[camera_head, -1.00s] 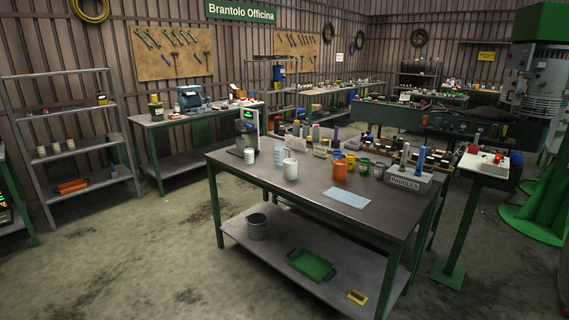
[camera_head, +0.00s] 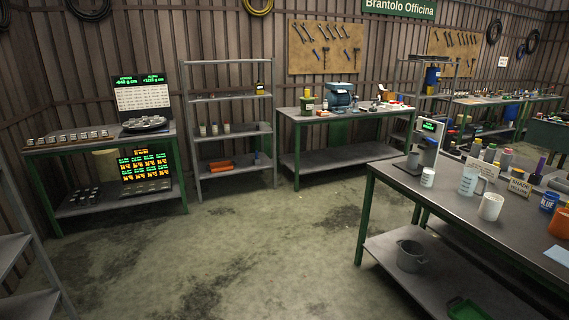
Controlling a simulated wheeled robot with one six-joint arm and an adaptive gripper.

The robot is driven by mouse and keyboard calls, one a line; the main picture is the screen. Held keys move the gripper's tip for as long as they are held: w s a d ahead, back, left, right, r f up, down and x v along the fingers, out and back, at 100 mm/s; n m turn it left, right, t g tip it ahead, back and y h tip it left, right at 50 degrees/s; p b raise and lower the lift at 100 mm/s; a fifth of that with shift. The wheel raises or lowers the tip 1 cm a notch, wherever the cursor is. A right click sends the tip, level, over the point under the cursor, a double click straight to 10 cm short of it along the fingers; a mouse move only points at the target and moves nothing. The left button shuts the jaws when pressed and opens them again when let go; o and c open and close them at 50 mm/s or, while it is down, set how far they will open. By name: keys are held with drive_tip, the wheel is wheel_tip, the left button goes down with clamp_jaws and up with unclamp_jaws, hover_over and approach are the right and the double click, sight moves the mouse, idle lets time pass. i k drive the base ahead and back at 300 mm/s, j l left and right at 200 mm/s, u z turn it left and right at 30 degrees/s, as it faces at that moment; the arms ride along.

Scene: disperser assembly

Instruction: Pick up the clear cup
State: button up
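A pale, see-through cup (camera_head: 467,182) with faint markings stands upright near the back edge of the workbench (camera_head: 400,178) on the right. It looks like the clear cup, though it is small in this view. A white mug (camera_head: 490,207) stands just in front of it to the right. A small white cup (camera_head: 428,177) stands to its left, beside a grey machine with a green display (camera_head: 430,138). My gripper is not in view, so its state and what it may hold are hidden.
Small signs (camera_head: 520,187), a blue can (camera_head: 549,201) and an orange container (camera_head: 559,224) crowd the bench's right part. A grey bucket (camera_head: 411,256) and green tray (camera_head: 467,309) sit on its lower shelf. The floor (camera_head: 250,245) left of the bench is open.

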sight(428, 174)
drive_tip(key=i+u, duration=0.3)
drive_tip(key=i, duration=1.25)
drive_tip(key=i+z, duration=0.5)
drive_tip(key=i+j+z, duration=0.25)
drive_tip(key=z, duration=0.25)
drive_tip(key=i+j+z, duration=1.1)
drive_tip(key=k+l, duration=0.05)
drive_tip(key=k, duration=0.05)
